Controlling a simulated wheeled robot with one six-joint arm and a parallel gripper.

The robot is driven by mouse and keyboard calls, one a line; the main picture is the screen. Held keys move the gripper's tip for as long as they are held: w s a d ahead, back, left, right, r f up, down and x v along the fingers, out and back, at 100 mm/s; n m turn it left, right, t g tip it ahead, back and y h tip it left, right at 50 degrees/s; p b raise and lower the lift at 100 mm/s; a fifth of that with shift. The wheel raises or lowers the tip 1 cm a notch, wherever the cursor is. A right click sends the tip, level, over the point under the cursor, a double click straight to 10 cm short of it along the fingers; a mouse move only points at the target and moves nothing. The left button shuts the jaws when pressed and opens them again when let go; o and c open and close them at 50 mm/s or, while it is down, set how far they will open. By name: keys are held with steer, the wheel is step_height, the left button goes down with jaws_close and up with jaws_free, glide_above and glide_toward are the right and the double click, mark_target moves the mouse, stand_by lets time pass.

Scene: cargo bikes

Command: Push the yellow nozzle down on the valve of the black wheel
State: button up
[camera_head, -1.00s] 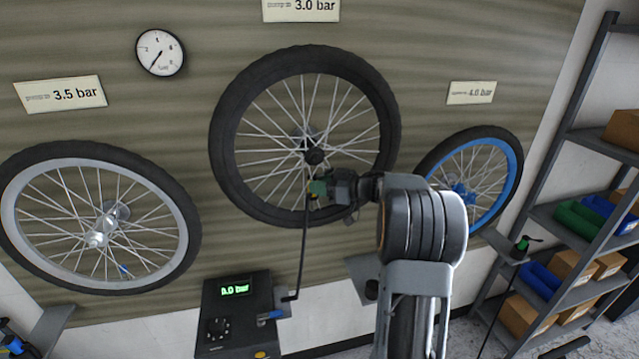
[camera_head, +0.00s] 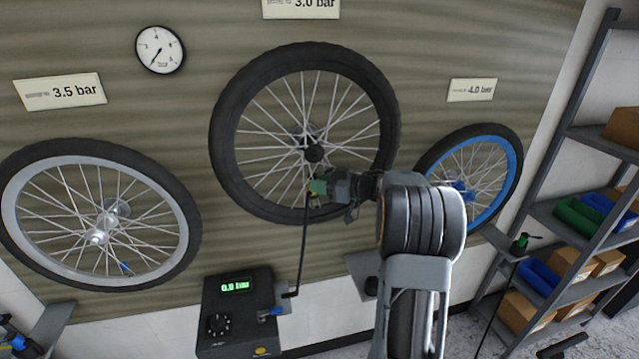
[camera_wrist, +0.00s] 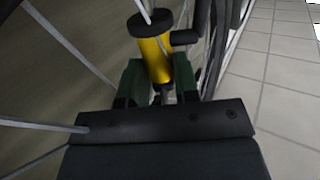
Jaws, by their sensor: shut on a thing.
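The black wheel (camera_head: 228,155) hangs on the wall in the middle of the head view. My gripper (camera_head: 316,188) is at its lower inner rim, among the spokes. In the wrist view my gripper (camera_wrist: 157,78) has its green fingers shut on the yellow nozzle (camera_wrist: 154,55), one on each side. The nozzle has a black collar at its far end and a black side fitting. A pale thin rod crosses the collar. In the head view the nozzle is mostly hidden by the fingers. I cannot make out the valve or whether the nozzle is on it.
A black hose (camera_head: 304,240) runs from the nozzle down to the pump box (camera_head: 238,320) with a green display. A grey-rimmed wheel (camera_head: 185,215) hangs left, a blue-rimmed wheel (camera_head: 512,160) right. A shelf (camera_head: 570,185) with bins stands far right.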

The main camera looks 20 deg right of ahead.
steer(key=shift+f, duration=0.3)
stand_by(0.5)
stand_by(0.4)
steer(key=o, duration=1)
steer(key=shift+o, duration=0.2)
steer(key=f+v, duration=0.1)
steer(key=v, duration=0.9)
steer(key=shift+r, duration=0.5)
